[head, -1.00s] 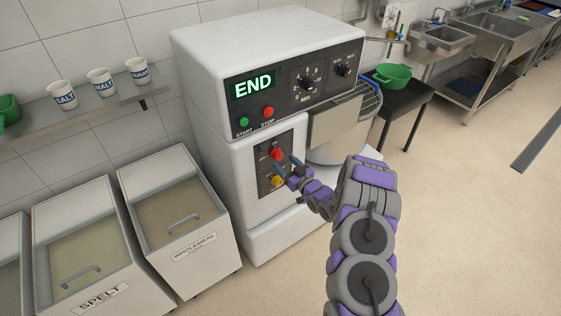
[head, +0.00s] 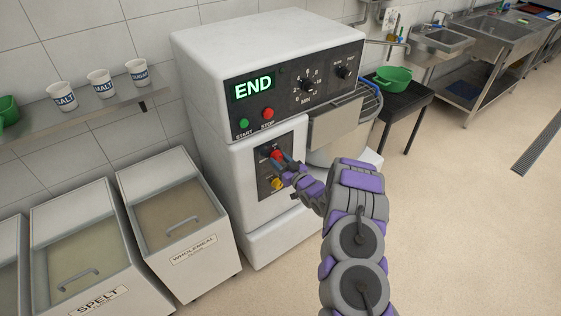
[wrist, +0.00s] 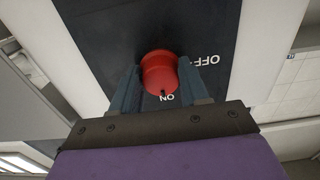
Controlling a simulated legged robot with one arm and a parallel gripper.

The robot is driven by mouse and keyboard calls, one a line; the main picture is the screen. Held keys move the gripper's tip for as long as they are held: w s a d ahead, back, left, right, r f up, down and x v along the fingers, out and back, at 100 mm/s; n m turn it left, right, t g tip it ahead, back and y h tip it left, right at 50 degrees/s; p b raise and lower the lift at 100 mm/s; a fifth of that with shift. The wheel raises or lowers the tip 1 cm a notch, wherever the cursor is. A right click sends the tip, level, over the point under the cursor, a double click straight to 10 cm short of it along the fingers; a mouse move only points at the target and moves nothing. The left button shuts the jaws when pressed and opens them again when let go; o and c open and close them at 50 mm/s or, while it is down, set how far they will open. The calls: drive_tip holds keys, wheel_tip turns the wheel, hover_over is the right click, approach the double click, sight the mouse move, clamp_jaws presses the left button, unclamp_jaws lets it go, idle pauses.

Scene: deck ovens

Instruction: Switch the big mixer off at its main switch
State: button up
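The big mixer (head: 290,62) is a white machine with a lit green "END" display (head: 253,86). Its main switch is a red rotary knob (head: 276,155) on a dark lower panel, above a yellow knob (head: 277,183). In the wrist view the red knob (wrist: 159,72) has a dark mark by the "ON" label; the "OFF" label (wrist: 201,61) is to its upper right. My gripper (head: 284,167) is at the knob. In the wrist view my gripper's fingers (wrist: 160,88) are on both sides of the knob, with no clear gap; actual contact is hard to see.
A green START button (head: 244,123) and a red STOP button (head: 268,113) are above the panel. Flour bins (head: 180,222) stand left of the mixer. A steel bowl (head: 337,130) and a black table (head: 405,98) with a green bowl are to the right. Floor at right is clear.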

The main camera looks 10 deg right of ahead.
drive_tip(key=c, duration=0.4)
